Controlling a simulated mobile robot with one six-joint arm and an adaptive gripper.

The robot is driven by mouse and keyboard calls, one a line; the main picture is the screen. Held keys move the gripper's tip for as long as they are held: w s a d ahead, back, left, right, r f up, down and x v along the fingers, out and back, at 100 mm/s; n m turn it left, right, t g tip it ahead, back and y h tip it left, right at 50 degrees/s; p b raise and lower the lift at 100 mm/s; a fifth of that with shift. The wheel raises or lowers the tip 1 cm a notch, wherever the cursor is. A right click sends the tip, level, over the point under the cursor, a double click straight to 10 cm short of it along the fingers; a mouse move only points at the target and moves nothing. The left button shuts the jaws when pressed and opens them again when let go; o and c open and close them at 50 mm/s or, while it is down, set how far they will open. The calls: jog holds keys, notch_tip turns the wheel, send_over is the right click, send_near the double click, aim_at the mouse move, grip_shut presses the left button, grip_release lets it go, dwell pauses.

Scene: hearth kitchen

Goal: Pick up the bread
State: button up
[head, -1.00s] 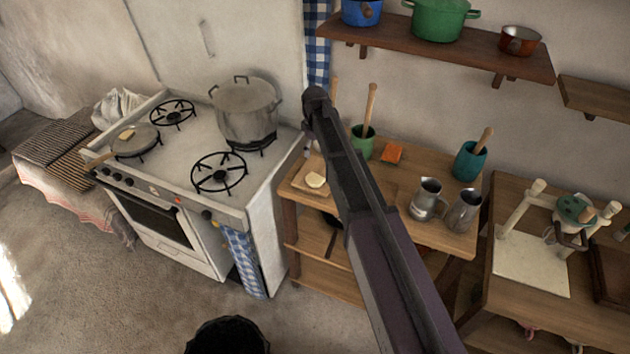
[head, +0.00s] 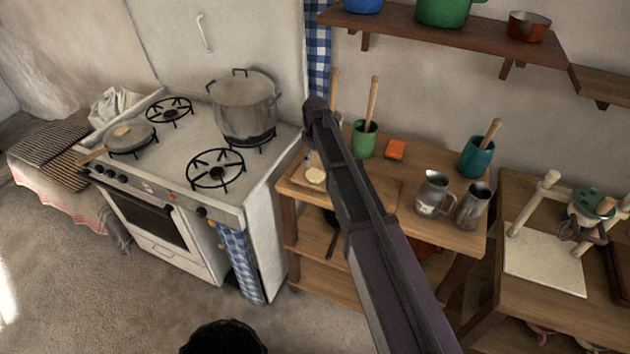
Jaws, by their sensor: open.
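A small pale piece that looks like the bread (head: 316,175) lies on a wooden board at the left end of the wooden counter (head: 450,238), beside the stove. Another small yellowish piece (head: 122,132) lies in the frying pan (head: 135,142) on the stove; I cannot tell what it is. My arm reaches in from the lower right, and its end is above the counter's left part. My gripper (head: 311,157) hangs under the arm's end, close to the pale piece, mostly hidden by the arm. It is open, with nothing seen in it.
A large pot (head: 243,110) stands on the stove. A green cup (head: 364,140), an orange block (head: 395,149), a teal cup (head: 476,157) and two metal jugs (head: 434,193) stand on the counter. A shelf (head: 460,35) with pots hangs above.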

aim_at(315, 174)
jog(key=shift+f+b, duration=0.45)
jog(key=shift+f, duration=0.25)
jog(key=shift+f, duration=0.1)
jog(key=shift+s+a+f+b, duration=0.1)
jog(key=shift+f+b, duration=2.4)
jog(key=shift+b, duration=0.1)
jog(key=c, duration=0.7)
